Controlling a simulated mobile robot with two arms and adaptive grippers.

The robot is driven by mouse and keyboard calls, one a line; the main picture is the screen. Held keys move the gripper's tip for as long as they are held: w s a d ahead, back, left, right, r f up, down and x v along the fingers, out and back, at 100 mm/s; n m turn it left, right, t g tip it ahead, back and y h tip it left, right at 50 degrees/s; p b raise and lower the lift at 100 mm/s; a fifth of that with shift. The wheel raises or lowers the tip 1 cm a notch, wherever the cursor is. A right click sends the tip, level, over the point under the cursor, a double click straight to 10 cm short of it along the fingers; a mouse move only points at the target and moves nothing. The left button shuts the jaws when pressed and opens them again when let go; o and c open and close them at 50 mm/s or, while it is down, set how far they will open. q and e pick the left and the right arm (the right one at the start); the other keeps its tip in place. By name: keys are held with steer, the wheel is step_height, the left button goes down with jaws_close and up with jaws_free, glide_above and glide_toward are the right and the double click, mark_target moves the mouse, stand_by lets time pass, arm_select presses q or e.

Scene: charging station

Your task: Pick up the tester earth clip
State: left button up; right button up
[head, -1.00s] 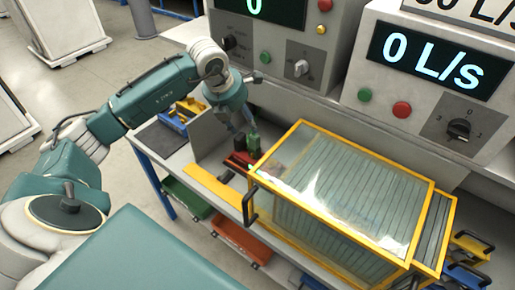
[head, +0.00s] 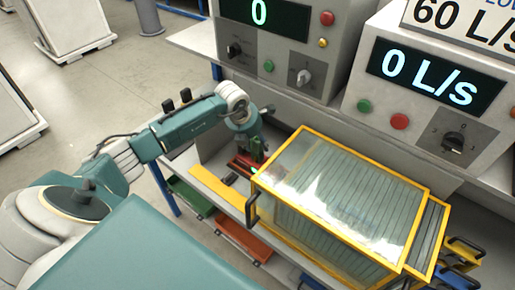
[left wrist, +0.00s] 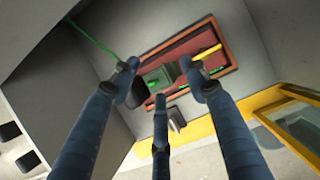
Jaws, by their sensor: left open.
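In the left wrist view a green clip-like piece (left wrist: 158,77), which looks like the earth clip, lies in a shallow red tray (left wrist: 213,45). A thin green lead (left wrist: 92,38) runs along the grey wall towards it. My left gripper (left wrist: 160,82) is open, with its blue fingers spread around the view of the green piece. No contact can be made out. In the head view my left gripper (head: 256,154) is over the red tray (head: 240,165) beside the glazed box; the clip is hard to tell apart there. My right gripper is not in view.
A yellow-framed glazed box (head: 345,195) stands close on the right of my left gripper. Grey consoles with displays (head: 437,80) rise behind. A yellow strip (head: 215,187) edges the bench. A small dark piece (head: 230,179) lies by the tray. Green and orange bins (head: 243,240) sit below.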

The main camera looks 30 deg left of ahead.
arm_select(q)
steer(key=c, duration=1.1)
jaws_close()
steer(key=shift+r, duration=0.1)
